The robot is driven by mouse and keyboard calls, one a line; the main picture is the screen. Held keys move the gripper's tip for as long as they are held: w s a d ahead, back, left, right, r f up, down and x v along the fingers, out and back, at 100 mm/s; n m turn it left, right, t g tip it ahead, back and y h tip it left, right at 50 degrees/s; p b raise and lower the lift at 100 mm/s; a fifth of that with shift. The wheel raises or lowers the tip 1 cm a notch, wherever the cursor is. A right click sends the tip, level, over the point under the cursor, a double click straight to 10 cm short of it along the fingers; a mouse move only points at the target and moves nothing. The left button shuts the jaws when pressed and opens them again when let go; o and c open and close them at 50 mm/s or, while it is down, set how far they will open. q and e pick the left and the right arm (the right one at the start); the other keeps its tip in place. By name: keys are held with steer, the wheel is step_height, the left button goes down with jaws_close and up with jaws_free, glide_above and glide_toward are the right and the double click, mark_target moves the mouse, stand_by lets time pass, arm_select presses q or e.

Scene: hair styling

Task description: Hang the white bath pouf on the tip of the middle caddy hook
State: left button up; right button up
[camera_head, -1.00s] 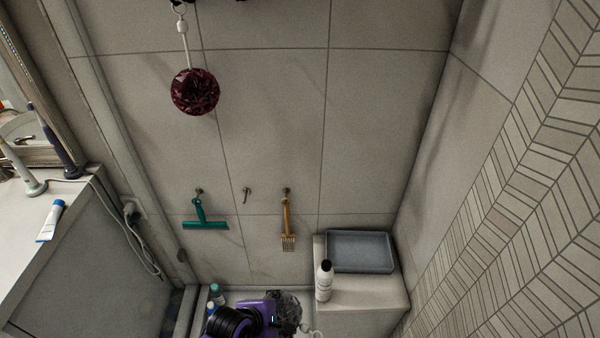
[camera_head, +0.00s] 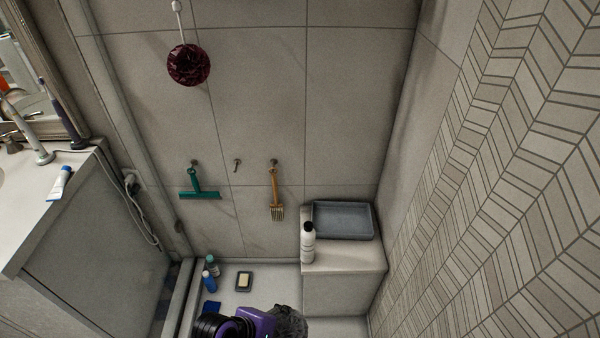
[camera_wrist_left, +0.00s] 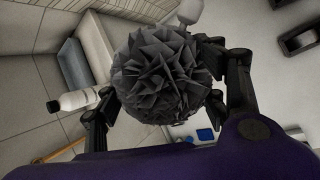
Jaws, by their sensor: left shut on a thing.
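My left gripper (camera_wrist_left: 168,90) is shut around a dark grey ruffled bath pouf, its fingers on both sides. The pouf (camera_wrist_left: 165,72) looks grey, not white. A white rounded piece (camera_wrist_left: 190,11) shows beyond it, perhaps part of its hanger. In the head view the pouf (camera_head: 290,322) is at the bottom edge, beside my purple wrist. A dark red pouf (camera_head: 188,65) hangs by a white cord from above the picture. My right gripper is not in view.
Lower on the wall, a teal squeegee (camera_head: 200,195) and a wooden brush (camera_head: 276,205) hang on hooks, with an empty hook (camera_head: 237,163) between. A white bottle (camera_head: 308,243) and grey tray (camera_head: 343,221) are on a ledge. A soap dish (camera_head: 244,282) lies below.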

arm_select(q)
steer(key=r+m, duration=0.1)
steer(key=r, duration=0.1)
steer(key=a+r+m+g, duration=0.1)
steer(key=r, duration=0.1)
steer(key=s+r+m+g, duration=0.1)
steer(key=r, duration=0.1)
steer(key=shift+a+r+m+h, duration=0.1)
steer(key=shift+a+m+h, duration=0.15)
steer(key=shift+m+h, duration=0.15)
steer(key=a+r+m+g, duration=0.2)
steer(key=a+r+m, duration=0.2)
steer(key=r, duration=0.6)
steer(key=w+a+r+m+g, duration=0.1)
steer(key=a+r+m, duration=0.3)
steer(key=r, duration=0.7)
steer(key=shift+w+a+r+g+y+p, duration=0.2)
steer(key=shift+g+y+p, duration=0.25)
steer(key=shift+g, duration=0.45)
steer(key=shift+m, duration=0.4)
steer(key=v, duration=0.2)
steer(key=w+d+v, duration=0.1)
steer(key=v, duration=0.5)
steer(key=shift+w+d+r, duration=0.15)
steer(key=shift+w+r, duration=0.05)
steer(key=shift+r, duration=0.15)
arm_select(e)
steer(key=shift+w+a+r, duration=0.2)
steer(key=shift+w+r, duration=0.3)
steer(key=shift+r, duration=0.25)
